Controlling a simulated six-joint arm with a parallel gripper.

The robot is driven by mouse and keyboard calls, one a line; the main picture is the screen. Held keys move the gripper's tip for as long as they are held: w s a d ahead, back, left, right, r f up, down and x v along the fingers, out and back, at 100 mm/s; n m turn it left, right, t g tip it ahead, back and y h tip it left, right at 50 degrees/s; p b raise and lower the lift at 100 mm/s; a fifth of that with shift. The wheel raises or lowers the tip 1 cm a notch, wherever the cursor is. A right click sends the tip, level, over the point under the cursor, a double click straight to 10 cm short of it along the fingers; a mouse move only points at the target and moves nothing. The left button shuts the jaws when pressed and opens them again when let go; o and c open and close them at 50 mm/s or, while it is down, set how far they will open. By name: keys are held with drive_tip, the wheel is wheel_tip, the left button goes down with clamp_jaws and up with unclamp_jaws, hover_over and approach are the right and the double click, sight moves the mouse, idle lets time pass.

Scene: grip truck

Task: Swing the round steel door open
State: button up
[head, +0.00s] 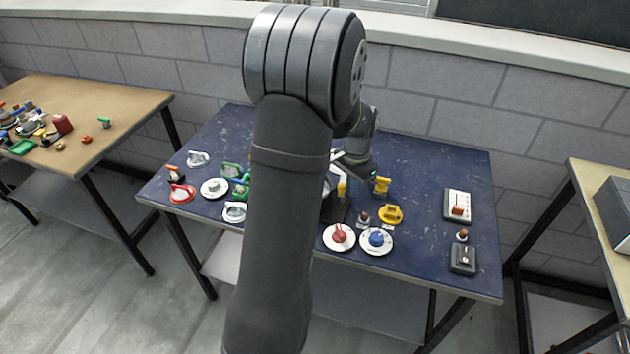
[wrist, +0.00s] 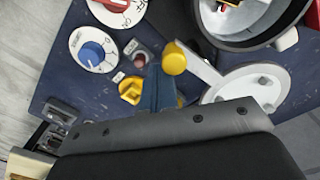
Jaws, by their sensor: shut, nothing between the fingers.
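In the wrist view a dark round housing with a pale rim (wrist: 204,22) stands open at the top right, with red and yellow parts inside. A pale round disc (wrist: 230,84), apparently the steel door, stands beside it, away from the mouth. A pale bar (wrist: 205,68) runs from the disc towards a yellow cylindrical grip (wrist: 174,58). My gripper (wrist: 157,78) is shut and empty, its narrow fingers just below the yellow grip; I cannot tell whether they touch. In the head view my arm hides most of the door and housing, and my gripper's tips are hidden.
A red dial (head: 339,237), a blue dial (head: 376,239) and a yellow knob (head: 390,214) sit close by on the blue table (head: 430,180). A red switch (head: 457,206) and a dark switch (head: 463,258) are at the right. Several valves stand at the left.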

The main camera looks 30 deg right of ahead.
drive_tip(key=o, duration=0.7)
drive_tip(key=r, duration=0.5)
drive_tip(key=shift+w+a+r, duration=0.15)
drive_tip(key=shift+a+r, duration=0.15)
drive_tip(key=shift+r, duration=0.05)
drive_tip(key=shift+d+r, duration=0.15)
drive_tip(key=shift+r, duration=0.95)
drive_tip(key=shift+f, duration=0.15)
wheel_tip(320, 180, down, 7)
drive_tip(key=shift+f, duration=0.2)
drive_tip(key=shift+r, duration=0.15)
drive_tip(key=shift+r, duration=1.85)
drive_tip(key=shift+r, duration=0.1)
wheel_tip(320, 180, down, 4)
drive_tip(key=shift+f, duration=0.1)
